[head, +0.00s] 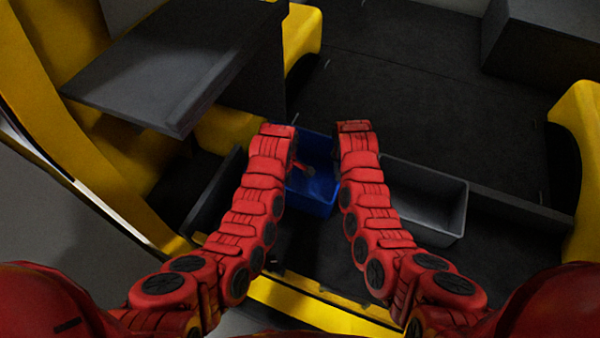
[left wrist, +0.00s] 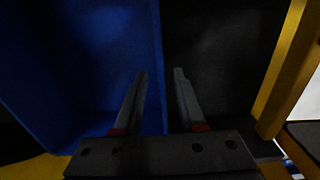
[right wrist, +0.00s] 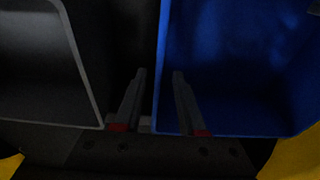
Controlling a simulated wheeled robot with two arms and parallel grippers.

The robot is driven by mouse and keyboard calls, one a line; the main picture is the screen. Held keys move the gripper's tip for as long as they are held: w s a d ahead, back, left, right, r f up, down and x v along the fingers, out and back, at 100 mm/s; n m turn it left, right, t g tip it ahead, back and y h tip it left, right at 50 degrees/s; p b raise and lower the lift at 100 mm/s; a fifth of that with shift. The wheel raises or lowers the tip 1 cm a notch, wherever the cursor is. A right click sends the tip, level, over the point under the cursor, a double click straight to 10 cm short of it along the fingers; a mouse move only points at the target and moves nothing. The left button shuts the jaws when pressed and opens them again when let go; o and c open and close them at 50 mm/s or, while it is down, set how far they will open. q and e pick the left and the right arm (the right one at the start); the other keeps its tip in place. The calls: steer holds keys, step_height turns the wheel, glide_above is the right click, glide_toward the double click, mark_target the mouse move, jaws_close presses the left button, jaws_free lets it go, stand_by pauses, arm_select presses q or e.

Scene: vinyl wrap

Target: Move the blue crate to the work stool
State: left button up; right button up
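The crate's blue inside also shows in the left wrist view (left wrist: 85,60) and the right wrist view (right wrist: 240,60). In the head view the right fingers are hidden. I cannot tell which surface is the work stool.
A grey bin (head: 428,197) stands close to the right of the crate. A grey flat-topped slab (head: 165,75) stands at the upper left, above yellow framing. A dark grey block (head: 545,45) is at the upper right. The dark floor (head: 410,100) beyond the crate is clear.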

arm_select(q)
steer(key=shift+f, duration=2.4)
arm_select(e)
steer(key=shift+w+d+f, duration=0.1)
steer(key=shift+w+f, duration=0.1)
steer(key=shift+f, duration=1)
steer(key=shift+w+d+f, duration=0.1)
steer(key=shift+w+f, duration=0.05)
steer(key=shift+f, duration=1)
arm_select(q)
jaws_close()
arm_select(e)
jaws_close()
